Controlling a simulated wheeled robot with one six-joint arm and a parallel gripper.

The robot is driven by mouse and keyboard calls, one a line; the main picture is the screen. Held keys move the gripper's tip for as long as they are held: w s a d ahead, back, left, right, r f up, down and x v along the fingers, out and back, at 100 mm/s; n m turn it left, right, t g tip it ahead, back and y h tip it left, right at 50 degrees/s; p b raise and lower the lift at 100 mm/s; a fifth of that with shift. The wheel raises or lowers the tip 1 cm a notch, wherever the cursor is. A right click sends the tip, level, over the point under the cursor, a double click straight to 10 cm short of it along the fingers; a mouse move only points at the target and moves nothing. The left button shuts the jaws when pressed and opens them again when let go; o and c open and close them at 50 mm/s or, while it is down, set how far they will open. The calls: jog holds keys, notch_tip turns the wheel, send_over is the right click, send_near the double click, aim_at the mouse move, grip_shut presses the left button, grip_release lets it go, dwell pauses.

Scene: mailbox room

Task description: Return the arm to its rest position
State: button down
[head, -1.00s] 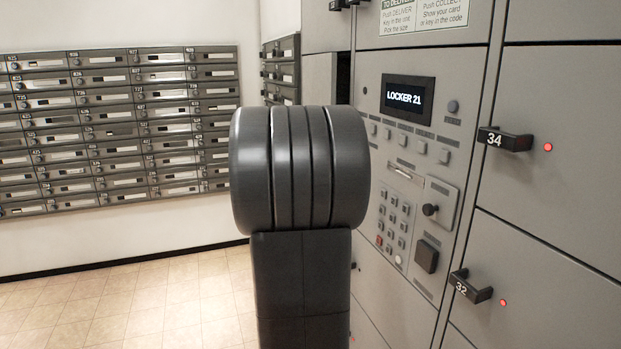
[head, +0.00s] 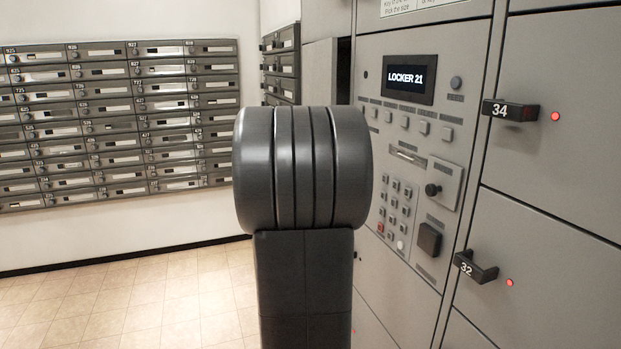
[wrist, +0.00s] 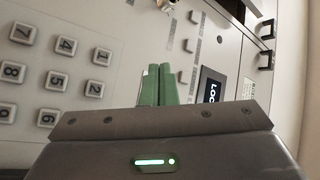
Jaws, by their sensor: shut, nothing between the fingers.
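In the wrist view my gripper (wrist: 158,85) shows two green fingers side by side, shut with nothing between them. The picture there is turned on its side. Beyond the fingers is the locker control panel (wrist: 110,20), with a keypad (wrist: 75,75) to the left and the display (wrist: 212,86) to the right of the fingers. I cannot tell the gap between the fingertips and the panel. In the head view my dark arm link (head: 303,170) stands upright in the middle, and the gripper is hidden. The display (head: 409,79) reads "LOCKER 21".
Locker doors with handles 34 (head: 510,110) and 32 (head: 476,267) stand at the right, each beside a red light. A bank of mailboxes (head: 115,120) covers the wall at the left. The tiled floor (head: 130,300) at the lower left is clear.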

notch_tip(320, 180, down, 9)
jog(key=s+d+n+b, duration=0.2)
jog(key=n+b, duration=0.4)
jog(key=n, duration=0.9)
jog(key=shift+d, duration=0.1)
jog(key=shift+f, duration=0.1)
